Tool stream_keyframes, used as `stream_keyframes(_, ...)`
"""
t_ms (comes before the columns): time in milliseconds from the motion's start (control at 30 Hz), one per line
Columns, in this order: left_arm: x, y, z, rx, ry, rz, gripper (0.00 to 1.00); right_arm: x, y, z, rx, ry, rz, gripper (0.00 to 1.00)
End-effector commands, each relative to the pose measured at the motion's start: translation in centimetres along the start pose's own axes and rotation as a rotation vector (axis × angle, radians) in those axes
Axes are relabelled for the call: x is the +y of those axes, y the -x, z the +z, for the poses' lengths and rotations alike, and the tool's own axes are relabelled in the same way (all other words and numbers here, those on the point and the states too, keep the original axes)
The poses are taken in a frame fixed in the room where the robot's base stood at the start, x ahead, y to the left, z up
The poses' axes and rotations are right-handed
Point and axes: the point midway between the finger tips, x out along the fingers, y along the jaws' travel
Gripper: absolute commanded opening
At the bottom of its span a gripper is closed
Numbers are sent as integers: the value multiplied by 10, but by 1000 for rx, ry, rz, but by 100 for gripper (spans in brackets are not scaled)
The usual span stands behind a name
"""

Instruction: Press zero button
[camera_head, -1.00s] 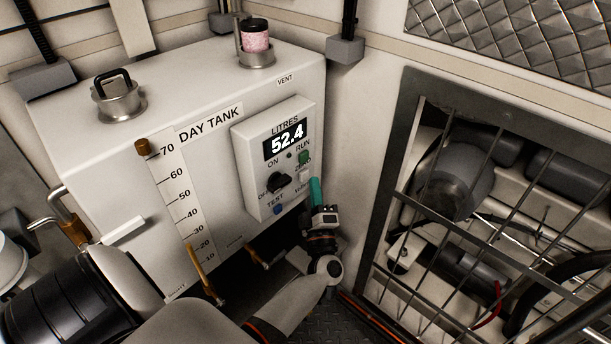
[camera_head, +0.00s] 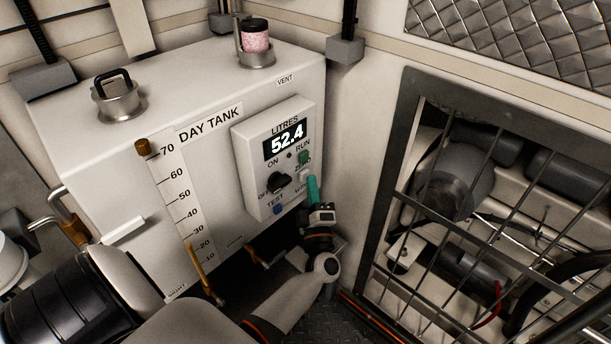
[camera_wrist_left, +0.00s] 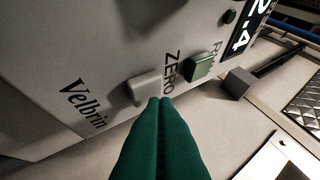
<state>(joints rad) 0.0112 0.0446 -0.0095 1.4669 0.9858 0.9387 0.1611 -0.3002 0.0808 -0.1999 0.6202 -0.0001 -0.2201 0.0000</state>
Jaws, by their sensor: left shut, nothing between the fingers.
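The zero button is a pale grey block (camera_wrist_left: 144,88) beside the printed word ZERO in the left wrist view. My right gripper is not in view.
The green RUN button (camera_wrist_left: 200,66) is close by on the right. The panel also has a black ON/OFF knob (camera_head: 279,182), a blue TEST button (camera_head: 278,209) and a display (camera_head: 285,141) reading 52.4. A metal grille (camera_head: 480,210) stands to the right.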

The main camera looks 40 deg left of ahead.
Motion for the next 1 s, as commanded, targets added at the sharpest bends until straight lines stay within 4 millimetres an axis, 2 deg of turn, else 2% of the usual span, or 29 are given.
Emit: stream_keyframes(1000, 4, -6, 5, -1, 0, 0, 0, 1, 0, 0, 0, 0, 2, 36)
